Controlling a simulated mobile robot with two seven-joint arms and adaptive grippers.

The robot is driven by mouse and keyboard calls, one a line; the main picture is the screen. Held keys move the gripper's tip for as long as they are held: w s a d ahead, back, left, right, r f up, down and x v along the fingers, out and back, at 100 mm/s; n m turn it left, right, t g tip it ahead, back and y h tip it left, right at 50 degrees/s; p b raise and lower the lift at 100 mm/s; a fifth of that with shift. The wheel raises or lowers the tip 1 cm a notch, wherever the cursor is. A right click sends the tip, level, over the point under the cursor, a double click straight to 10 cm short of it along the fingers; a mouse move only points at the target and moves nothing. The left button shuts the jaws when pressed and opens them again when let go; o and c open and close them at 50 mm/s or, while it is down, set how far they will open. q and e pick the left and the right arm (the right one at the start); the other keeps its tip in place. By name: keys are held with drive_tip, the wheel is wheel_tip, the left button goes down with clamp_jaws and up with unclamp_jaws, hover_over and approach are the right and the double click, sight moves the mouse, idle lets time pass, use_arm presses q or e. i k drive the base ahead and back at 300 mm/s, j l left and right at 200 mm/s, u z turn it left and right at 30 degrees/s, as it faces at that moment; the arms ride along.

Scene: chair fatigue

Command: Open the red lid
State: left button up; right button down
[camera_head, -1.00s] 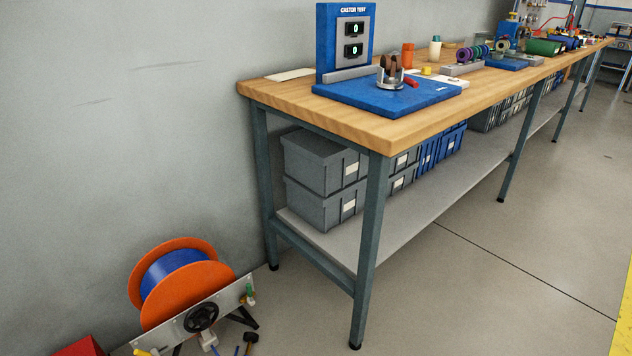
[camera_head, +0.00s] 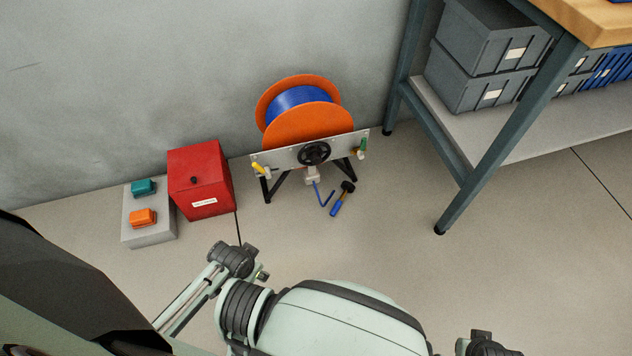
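A red box (camera_head: 206,205) stands on the floor against the wall at the left. Its red lid (camera_head: 195,162) has a small black knob (camera_head: 194,180), and a white label is on the front below it. The lid appears closed, and the inside of the box is hidden. Neither of my grippers can be made out. Parts of my own body fill the bottom and the lower left of the view.
A grey block with teal and orange pieces (camera_head: 149,235) stands left of the box. An orange and blue cable reel (camera_head: 308,122) stands to its right. A hammer (camera_head: 342,199) lies before the reel. A workbench leg (camera_head: 510,140) rises at the right, with clear floor left of it.

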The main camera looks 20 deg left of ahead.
sight(192, 166)
drive_tip(key=l+u, duration=0.15)
drive_tip(key=u, duration=0.3)
drive_tip(key=j+u, duration=0.15)
drive_tip(key=u, duration=0.4)
drive_tip(key=l+u, duration=0.1)
drive_tip(key=u, duration=0.55)
